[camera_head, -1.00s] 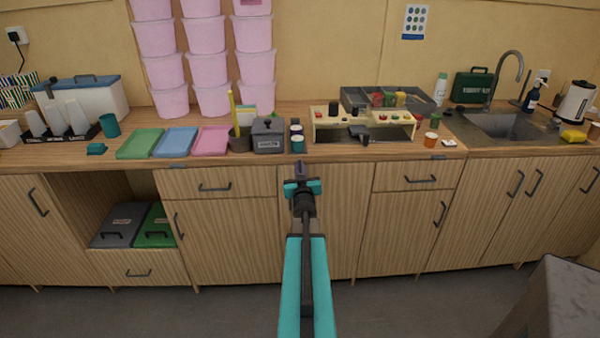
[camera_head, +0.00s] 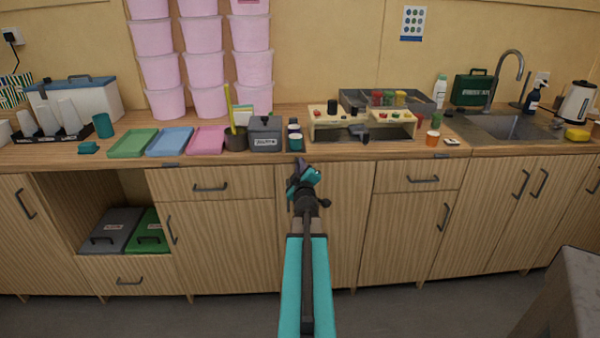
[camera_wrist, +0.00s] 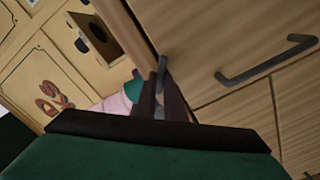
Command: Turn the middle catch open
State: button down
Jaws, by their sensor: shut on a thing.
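My gripper (camera_head: 298,168) is at the front edge of the counter, above the middle cupboard, and is tilted to one side. In the wrist view its dark fingers (camera_wrist: 165,98) are shut on the middle catch (camera_wrist: 162,70), a small dark grey piece at the wood edge. The fingers hide part of the catch, and in the head view my gripper covers it. Similar dark catches sit on the counter edge to the left (camera_head: 171,164) and to the right (camera_head: 439,154).
The wooden counter front has drawers and doors with dark handles (camera_head: 210,187), one of which also shows close by in the wrist view (camera_wrist: 265,60). A grey stand (camera_head: 565,300) is at lower right.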

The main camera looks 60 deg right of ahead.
jog(key=n, duration=0.2)
jog(key=n+b, duration=0.1)
jog(key=n, duration=0.2)
jog(key=n+b, duration=0.1)
jog(key=n, duration=0.1)
jog(key=shift+s+d+r+n, duration=0.1)
jog(key=shift+s+r+n, duration=0.1)
jog(key=shift+r+n, duration=0.2)
jog(key=c, duration=1.8)
grip_release()
jog(key=shift+c, duration=0.2)
